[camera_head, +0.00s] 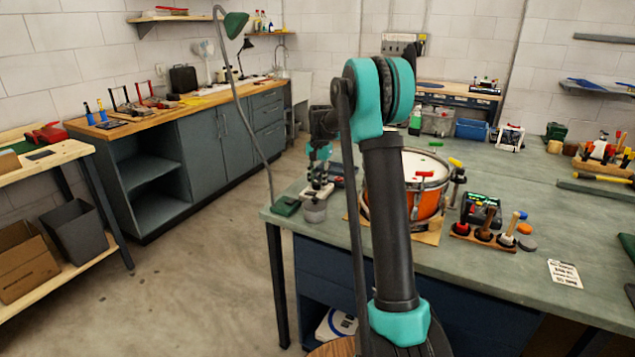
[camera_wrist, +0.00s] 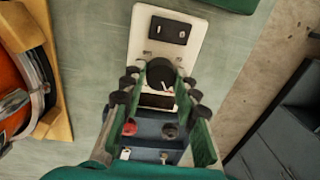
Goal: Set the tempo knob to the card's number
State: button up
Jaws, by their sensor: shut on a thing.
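My gripper (camera_wrist: 160,85) has its fingers on either side of a round black knob (camera_wrist: 161,70) and is shut on it. The knob sits on a small device with a pale plate (camera_wrist: 181,52), and I cannot read a scale or pointer setting. In the head view my gripper (camera_head: 318,185) is low over the bench's left end, and my arm hides part of the area. A white card (camera_head: 565,273) with dark print lies flat on the bench at the right. Its number is too small to read.
A drum with an orange shell (camera_head: 430,205) stands right of my gripper; its edge also shows in the wrist view (camera_wrist: 14,90). A green lamp base (camera_head: 286,207) is close on the left. A rack of mallets (camera_head: 484,237) stands nearer the card. Bare bench surrounds the card.

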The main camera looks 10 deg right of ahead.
aim_at(319, 183)
jog(key=n, duration=0.5)
jog(key=shift+w, duration=0.1)
jog(key=shift+n, duration=2)
jog(key=shift+g, duration=0.3)
jog(key=o, duration=1.2)
jog(key=shift+c, duration=0.2)
jog(key=shift+r, duration=0.1)
notch_tip(319, 183, up, 12)
jog(key=shift+d, duration=0.3)
